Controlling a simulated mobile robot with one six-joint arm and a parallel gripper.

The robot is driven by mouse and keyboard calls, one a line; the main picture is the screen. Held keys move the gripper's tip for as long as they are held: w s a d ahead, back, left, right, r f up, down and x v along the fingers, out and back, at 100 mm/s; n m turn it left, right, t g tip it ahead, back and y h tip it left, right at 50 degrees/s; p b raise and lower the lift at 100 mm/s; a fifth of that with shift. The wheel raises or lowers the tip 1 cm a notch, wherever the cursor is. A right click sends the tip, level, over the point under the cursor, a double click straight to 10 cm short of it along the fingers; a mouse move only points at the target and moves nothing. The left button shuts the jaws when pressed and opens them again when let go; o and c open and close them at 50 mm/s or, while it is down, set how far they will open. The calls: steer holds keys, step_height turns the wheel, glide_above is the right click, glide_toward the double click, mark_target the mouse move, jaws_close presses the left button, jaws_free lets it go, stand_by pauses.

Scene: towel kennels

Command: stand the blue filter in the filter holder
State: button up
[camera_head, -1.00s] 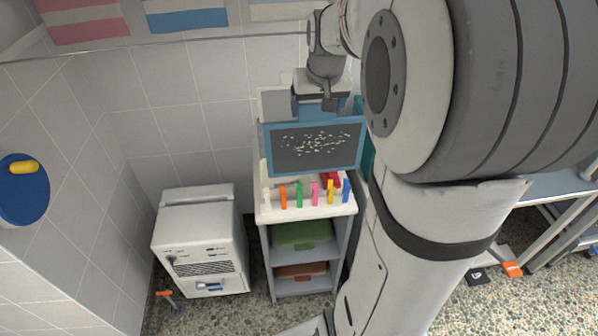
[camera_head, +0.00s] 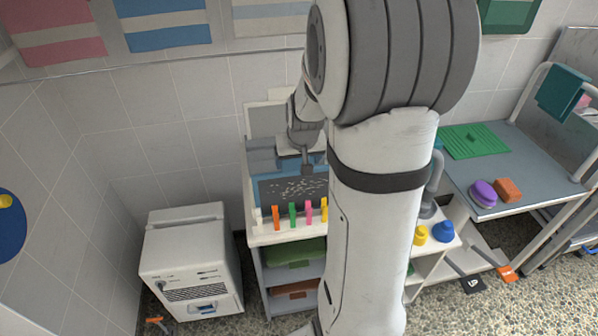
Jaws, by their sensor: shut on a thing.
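The blue filter (camera_head: 285,191) is a flat panel with a dark, white-speckled face and a blue frame. My gripper (camera_head: 307,166) is shut on its upper edge. The filter is at the top of a narrow grey shelf unit, just behind a row of coloured upright pieces. My arm hides its right part. Whether its lower edge touches anything is hidden. I cannot make out the filter holder for certain; it may be hidden behind the filter or my arm.
Orange (camera_head: 276,217), green (camera_head: 293,214) and pink (camera_head: 309,211) pieces stand along the white front edge of the shelf unit (camera_head: 262,239). A white machine (camera_head: 190,262) stands left. A table (camera_head: 500,150) with a green mat stands right. My arm covers the middle.

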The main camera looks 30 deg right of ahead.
mark_target(298, 172)
steer(key=shift+f, duration=2.35)
steer(key=o, duration=1.2)
steer(key=shift+o, duration=0.2)
